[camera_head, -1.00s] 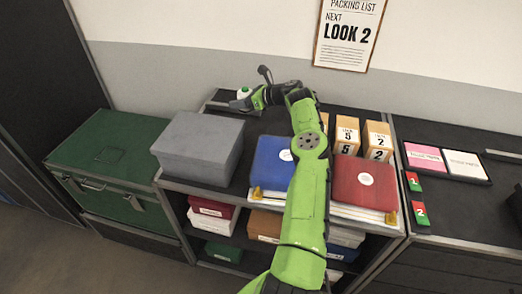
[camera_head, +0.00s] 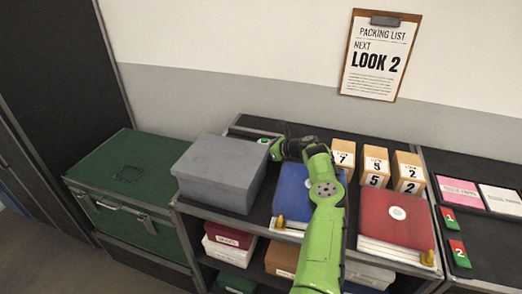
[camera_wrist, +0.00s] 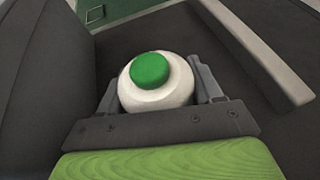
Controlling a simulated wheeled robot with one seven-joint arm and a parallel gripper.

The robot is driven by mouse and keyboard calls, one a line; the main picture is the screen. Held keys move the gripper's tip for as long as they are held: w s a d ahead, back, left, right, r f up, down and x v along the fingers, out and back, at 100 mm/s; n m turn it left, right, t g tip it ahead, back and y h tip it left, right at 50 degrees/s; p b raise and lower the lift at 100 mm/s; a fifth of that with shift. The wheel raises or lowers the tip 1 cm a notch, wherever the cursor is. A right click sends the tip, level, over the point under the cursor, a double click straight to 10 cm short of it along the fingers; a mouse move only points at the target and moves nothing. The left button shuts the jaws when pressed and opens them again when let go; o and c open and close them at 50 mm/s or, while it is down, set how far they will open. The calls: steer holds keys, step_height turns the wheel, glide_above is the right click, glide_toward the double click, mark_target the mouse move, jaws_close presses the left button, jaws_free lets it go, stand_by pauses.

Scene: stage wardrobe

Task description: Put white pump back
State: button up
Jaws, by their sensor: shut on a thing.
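The white pump (camera_wrist: 153,95) shows in the wrist view as a round white body with a green top, seen from above. My gripper (camera_wrist: 155,88) is shut on it, with one finger on each side. In the head view my gripper (camera_head: 274,148) is just behind the right back corner of the grey box. Only a small bit of the pump (camera_head: 264,141) shows there; my gripper and the box hide the rest. I cannot tell whether its base touches the dark shelf top.
The grey box (camera_head: 218,170) stands close left of my gripper. A green trunk (camera_head: 125,175) stands left. A raised light edge (camera_wrist: 255,50) runs right of the pump.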

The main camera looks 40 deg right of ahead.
steer(key=shift+f, duration=0.1)
steer(key=o, duration=1.4)
steer(key=shift+o, duration=0.2)
